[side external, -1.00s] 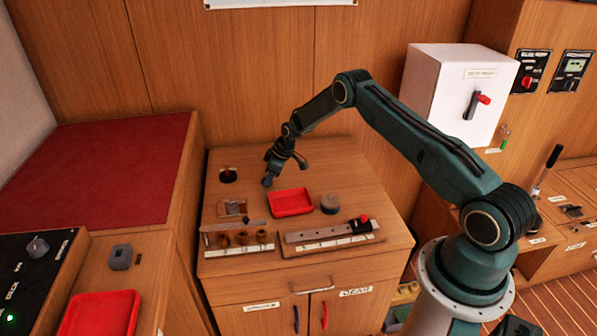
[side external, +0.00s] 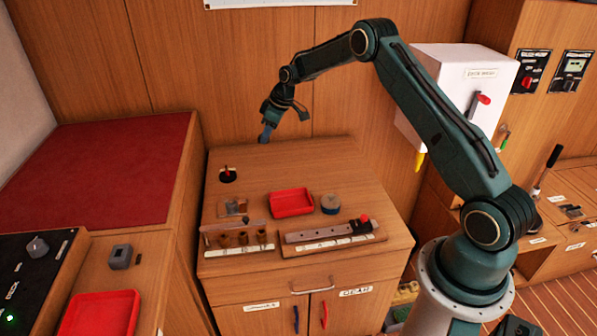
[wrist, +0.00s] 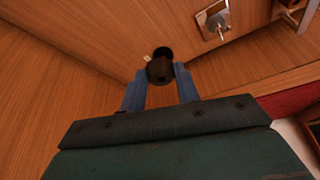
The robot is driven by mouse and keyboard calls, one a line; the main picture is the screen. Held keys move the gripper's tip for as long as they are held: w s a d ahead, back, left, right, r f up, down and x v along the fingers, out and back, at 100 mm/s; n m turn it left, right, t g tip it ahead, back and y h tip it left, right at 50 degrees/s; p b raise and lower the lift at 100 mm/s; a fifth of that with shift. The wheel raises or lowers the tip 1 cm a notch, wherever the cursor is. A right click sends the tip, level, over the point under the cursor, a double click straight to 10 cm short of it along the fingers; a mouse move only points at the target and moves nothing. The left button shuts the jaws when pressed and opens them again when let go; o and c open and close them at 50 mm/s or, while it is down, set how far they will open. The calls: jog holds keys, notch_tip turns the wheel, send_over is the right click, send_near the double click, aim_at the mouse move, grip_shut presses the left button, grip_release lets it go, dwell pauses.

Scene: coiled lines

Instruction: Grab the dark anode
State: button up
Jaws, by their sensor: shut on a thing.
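My gripper (side external: 265,136) is raised in the air above the back of the wooden cabinet top, near the wall. In the wrist view its two blue fingers (wrist: 160,82) are shut on a dark rounded piece (wrist: 160,70), which looks like the dark anode. Another black round shape (wrist: 163,52) shows just behind that piece; I cannot tell whether it is part of it. In the side view the held piece is too small to make out at the fingertips.
On the cabinet top (side external: 290,156) stand a red tray (side external: 291,203), a round grey piece (side external: 330,203), a black round base with a red part (side external: 228,175), a holder with several brown cups (side external: 240,238) and a metal bar (side external: 320,233). The back is clear.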

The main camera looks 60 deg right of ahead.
jog(key=shift+r, duration=1.2)
